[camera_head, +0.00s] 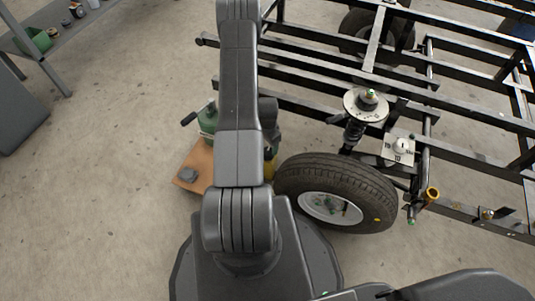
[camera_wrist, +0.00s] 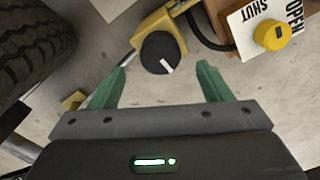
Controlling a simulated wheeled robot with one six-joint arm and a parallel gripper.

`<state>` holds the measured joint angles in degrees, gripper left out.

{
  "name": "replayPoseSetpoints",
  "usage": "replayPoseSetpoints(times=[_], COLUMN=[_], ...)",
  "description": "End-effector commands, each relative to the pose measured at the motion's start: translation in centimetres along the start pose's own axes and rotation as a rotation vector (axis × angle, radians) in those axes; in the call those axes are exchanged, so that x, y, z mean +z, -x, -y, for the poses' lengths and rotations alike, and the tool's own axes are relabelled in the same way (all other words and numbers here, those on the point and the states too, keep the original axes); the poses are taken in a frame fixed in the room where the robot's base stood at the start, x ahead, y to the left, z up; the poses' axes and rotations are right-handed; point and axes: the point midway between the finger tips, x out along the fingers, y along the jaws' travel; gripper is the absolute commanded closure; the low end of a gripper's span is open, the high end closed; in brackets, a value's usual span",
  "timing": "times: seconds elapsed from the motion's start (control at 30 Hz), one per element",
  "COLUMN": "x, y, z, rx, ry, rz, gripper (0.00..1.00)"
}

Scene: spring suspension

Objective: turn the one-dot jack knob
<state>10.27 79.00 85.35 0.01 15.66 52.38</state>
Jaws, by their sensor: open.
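In the wrist view a round black knob (camera_wrist: 158,53) with one white pointer bar sits on a yellow housing (camera_wrist: 154,22). My gripper (camera_wrist: 162,72) has green fingers, spread apart and empty, on the near side of this knob, apart from it. A yellow knob (camera_wrist: 271,35) with a dark mark stands at the right, beside a white plate (camera_wrist: 246,19) lettered SHUT and OPEN. I cannot tell which knob has one dot. In the head view a green jack body (camera_head: 207,117) shows partly behind my arm, which hides my gripper.
A tyre (camera_head: 338,190) stands right of my arm and also fills the left of the wrist view (camera_wrist: 32,42). A wooden board (camera_head: 190,168) lies on the floor at its left. A black steel frame (camera_head: 465,112) carries a strut (camera_head: 354,132). Open floor lies left.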

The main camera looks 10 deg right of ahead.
Motion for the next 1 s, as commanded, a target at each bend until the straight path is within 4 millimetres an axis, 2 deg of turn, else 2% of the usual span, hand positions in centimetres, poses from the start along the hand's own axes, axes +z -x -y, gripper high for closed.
replayPoseSetpoints(times=[0.03, 0.1, 0.3, 0.47, 0.77, 1.0], x=[0.0, 0.1, 0.0, 0.0, 0.0, 0.0], y=[-1.6, -3.0, -5.7, -6.7, -6.7, -6.7], z=[-0.1, -0.1, 0.0, 0.0, 0.0, 0.0], rx=[0.002, 0.002, 0.000, 0.000, 0.000, 0.000], ry=[0.000, 0.001, 0.001, 0.001, 0.001, 0.001], rz=[0.001, 0.002, 0.000, 0.000, 0.000, 0.000], gripper=[0.28, 0.28, 0.28, 0.28, 0.28, 0.73])
